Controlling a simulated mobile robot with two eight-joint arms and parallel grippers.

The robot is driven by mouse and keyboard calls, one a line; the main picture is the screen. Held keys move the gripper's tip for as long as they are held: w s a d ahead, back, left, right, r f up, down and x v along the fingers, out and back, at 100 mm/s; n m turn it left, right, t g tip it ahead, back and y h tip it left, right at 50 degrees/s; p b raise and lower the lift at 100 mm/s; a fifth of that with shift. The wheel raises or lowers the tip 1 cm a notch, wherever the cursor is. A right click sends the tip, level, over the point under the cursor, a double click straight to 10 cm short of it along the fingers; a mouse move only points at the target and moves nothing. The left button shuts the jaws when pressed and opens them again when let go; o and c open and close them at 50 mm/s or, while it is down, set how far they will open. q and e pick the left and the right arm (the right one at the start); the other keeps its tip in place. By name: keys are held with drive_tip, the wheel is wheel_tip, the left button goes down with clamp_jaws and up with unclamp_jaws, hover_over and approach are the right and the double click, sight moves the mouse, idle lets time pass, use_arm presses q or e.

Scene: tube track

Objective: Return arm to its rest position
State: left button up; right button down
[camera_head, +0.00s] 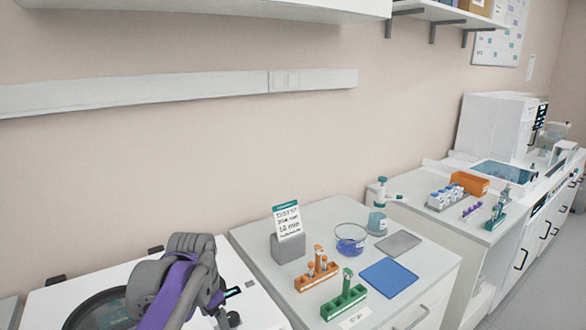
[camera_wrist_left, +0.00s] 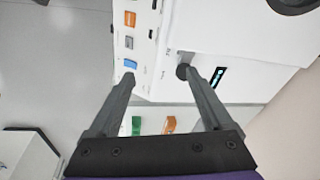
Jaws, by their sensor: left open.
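My left arm (camera_head: 178,282), grey and purple, is folded at the bottom left of the head view, in front of a white machine with a round dark window (camera_head: 98,312). Its fingers cannot be made out there. In the left wrist view my left gripper (camera_wrist_left: 158,76) shows two dark fingers spread wide with nothing held between them. Beyond them is a white machine front (camera_wrist_left: 160,50) with orange, grey and blue buttons, a dark knob and a small lit display. My right gripper is in neither view.
The wall above the arm is bare up to a pale rail (camera_head: 180,88).

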use_arm(q)
drive_tip(key=s+f+n+t, duration=0.1)
drive_tip(key=s+f+n, duration=0.3)
drive_tip(key=s, duration=0.7)
drive_tip(key=s+f+n+t, duration=0.2)
drive_tip(key=s+f+n, duration=0.2)
drive_tip(key=s+f, duration=0.5)
drive_tip(key=shift+s, duration=1)
